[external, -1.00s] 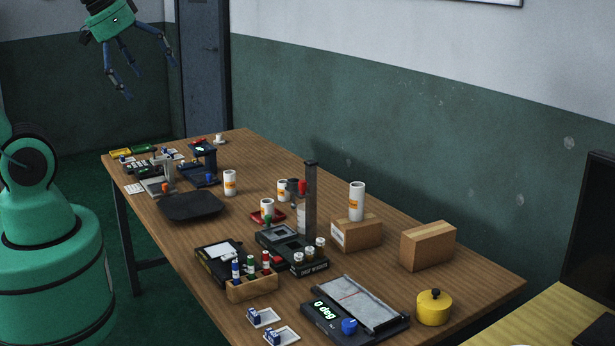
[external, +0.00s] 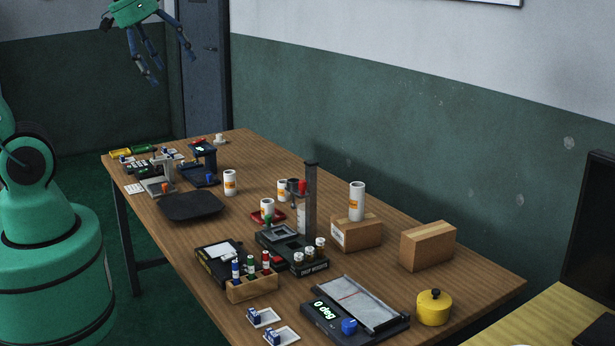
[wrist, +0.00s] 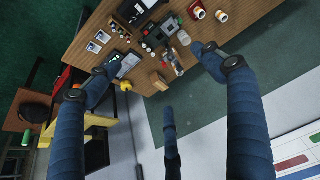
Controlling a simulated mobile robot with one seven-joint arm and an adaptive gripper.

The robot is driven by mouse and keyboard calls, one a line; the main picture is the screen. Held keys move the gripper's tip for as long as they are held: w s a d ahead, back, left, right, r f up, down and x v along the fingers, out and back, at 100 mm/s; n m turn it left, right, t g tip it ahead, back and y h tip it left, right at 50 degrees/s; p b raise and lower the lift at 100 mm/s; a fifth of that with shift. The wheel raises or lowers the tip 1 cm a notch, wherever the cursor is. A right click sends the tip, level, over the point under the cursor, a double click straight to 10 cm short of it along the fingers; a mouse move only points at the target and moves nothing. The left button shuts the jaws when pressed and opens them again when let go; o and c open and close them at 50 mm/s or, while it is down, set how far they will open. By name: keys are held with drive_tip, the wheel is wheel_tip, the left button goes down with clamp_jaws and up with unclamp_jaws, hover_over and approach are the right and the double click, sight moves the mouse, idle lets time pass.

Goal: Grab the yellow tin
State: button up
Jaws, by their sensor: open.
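The yellow tin (external: 433,309) is a short round pot with a black knob on its lid. It stands upright on the near right end of the wooden table, to the right of the dark device reading "0 deg" (external: 325,310). In the wrist view the tin (wrist: 126,86) is a small yellow spot near the table's edge, left of centre between my fingers. My gripper (external: 160,62) is open and empty, high at the upper left, far from the tin. Its blue fingers are spread wide in the wrist view (wrist: 155,70).
A tall dark column (external: 310,195) rises mid-table. A bottle rack (external: 252,287) stands near the front edge. A yellow surface (external: 545,318) lies at right.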

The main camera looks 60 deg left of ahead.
drive_tip(key=w+d+f+g, duration=0.1)
drive_tip(key=w+d, duration=0.4)
drive_tip(key=w, duration=0.4)
drive_tip(key=w+d+n+g+p, duration=0.1)
drive_tip(key=w+d, duration=0.4)
drive_tip(key=w, duration=0.3)
drive_tip(key=w+d+f, duration=0.1)
drive_tip(key=w+d, duration=0.4)
drive_tip(key=w, duration=0.4)
drive_tip(key=n+g+p, duration=0.2)
drive_tip(key=g, duration=0.1)
hover_over(437, 292)
wheel_tip(437, 292, down, 37)
drive_tip(key=shift+f, duration=0.2)
drive_tip(key=shift+a, duration=0.1)
drive_tip(key=shift+f, duration=0.1)
drive_tip(key=shift+f, duration=4.25)
